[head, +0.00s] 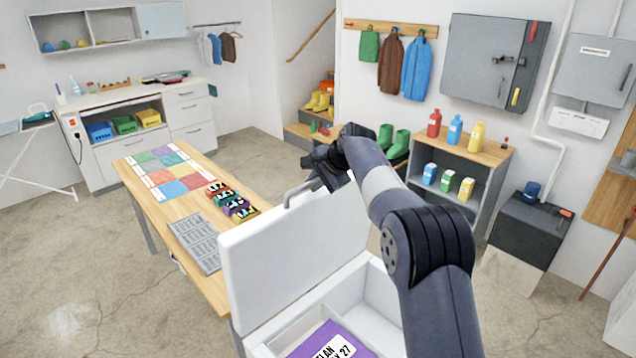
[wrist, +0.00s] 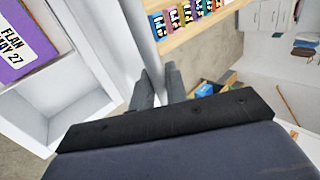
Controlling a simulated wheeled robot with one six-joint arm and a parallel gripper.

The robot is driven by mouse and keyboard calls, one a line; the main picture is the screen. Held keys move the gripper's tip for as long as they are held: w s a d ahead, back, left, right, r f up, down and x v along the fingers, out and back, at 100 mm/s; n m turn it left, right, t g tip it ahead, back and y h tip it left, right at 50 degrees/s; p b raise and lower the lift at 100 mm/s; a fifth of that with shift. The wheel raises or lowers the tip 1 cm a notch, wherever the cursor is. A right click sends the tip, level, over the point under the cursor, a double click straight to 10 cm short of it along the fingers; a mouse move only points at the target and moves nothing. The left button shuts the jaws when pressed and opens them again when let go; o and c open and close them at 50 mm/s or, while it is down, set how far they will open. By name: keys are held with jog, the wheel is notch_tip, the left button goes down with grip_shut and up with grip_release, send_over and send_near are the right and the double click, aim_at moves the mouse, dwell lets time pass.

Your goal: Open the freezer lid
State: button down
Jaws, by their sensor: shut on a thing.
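The white freezer lid (head: 290,255) stands raised, nearly upright, in the middle of the head view; it shows as a pale panel in the wrist view (wrist: 112,35). A grey bar handle (head: 296,192) runs along its top edge. My gripper (head: 322,178) is at that edge, shut on the handle; its two fingers also show in the wrist view (wrist: 158,82), where the grip itself is partly hidden. The white freezer (head: 377,288) is open below. A purple package labelled "FLAN MAY 27" (head: 330,343) lies inside; it also shows in the wrist view (wrist: 25,30).
A wooden table (head: 150,205) with a coloured grid, several small patterned blocks (head: 232,204) and a grey tray (head: 196,242) stands left of the lid. A shelf unit with bottles (head: 480,150) stands behind my arm. Concrete floor (head: 70,270) is clear at the left.

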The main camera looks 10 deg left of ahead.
jog(key=shift+w+a+r, duration=0.1)
jog(key=shift+a+r, duration=0.15)
jog(key=shift+r, duration=0.1)
jog(key=c, duration=1.8)
grip_release()
jog(key=shift+o, duration=1.4)
jog(key=shift+w+a+f, duration=0.15)
jog(key=shift+a+f, duration=0.05)
jog(key=shift+d+f, duration=0.1)
jog(key=shift+f, duration=0.1)
jog(key=b+v, duration=0.2)
jog(key=v, duration=0.9)
jog(key=shift+b, duration=0.3)
jog(key=shift+c, duration=0.2)
